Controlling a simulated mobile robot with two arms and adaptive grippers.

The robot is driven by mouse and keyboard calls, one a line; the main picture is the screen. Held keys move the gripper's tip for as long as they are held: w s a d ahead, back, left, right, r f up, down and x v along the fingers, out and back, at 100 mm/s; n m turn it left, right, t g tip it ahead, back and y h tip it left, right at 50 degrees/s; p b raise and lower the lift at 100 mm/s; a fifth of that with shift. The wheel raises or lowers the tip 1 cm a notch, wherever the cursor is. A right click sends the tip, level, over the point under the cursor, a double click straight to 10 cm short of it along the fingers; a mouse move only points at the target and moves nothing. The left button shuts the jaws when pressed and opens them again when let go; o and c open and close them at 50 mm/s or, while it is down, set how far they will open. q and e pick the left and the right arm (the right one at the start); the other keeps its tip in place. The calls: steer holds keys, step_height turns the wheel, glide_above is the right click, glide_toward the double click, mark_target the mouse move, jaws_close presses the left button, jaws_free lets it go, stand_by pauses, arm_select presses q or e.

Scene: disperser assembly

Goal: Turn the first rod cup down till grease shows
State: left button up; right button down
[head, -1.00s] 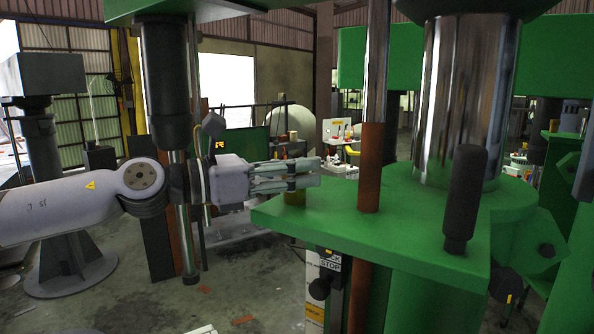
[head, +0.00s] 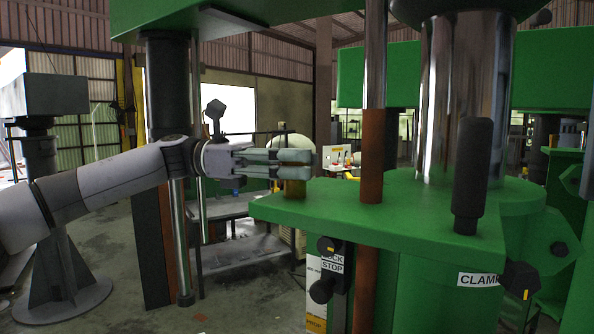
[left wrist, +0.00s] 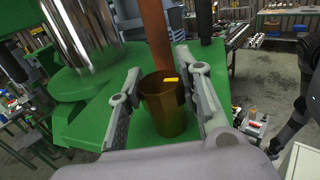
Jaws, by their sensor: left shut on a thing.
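The first rod cup, a small brass-coloured cup (head: 295,189), stands upright on the front left corner of the green plate (head: 325,207). In the left wrist view the cup (left wrist: 164,114) sits between the two grey fingers, with a small yellow mark near its rim. My left gripper (head: 294,164) reaches in from the left and is shut on the cup; its fingers cover the cup's upper part in the head view. I cannot tell whether grease shows. My right gripper is not in view.
A brown-sleeved rod (head: 371,155) rises from the plate just right of the cup. A thick chrome column (head: 464,100) and a black handle (head: 472,175) stand farther right. A black knob (head: 322,290) hangs below the plate edge. Open floor lies to the left.

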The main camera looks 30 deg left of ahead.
arm_select(q)
steer(key=m+g+p, duration=0.1)
steer(key=g, duration=0.1)
steer(key=m+g+p, duration=0.1)
steer(key=m+g, duration=0.1)
steer(key=g, duration=0.1)
steer(key=shift+r, duration=0.2)
steer(key=shift+f+m+g+p, duration=0.1)
steer(key=shift+m+g+p, duration=0.65)
steer(key=shift+m+g, duration=0.7)
steer(key=shift+g, duration=0.45)
steer(key=o, duration=1.2)
steer(key=shift+a+f, duration=0.1)
step_height(320, 180, up, 9)
steer(key=shift+r, duration=0.5)
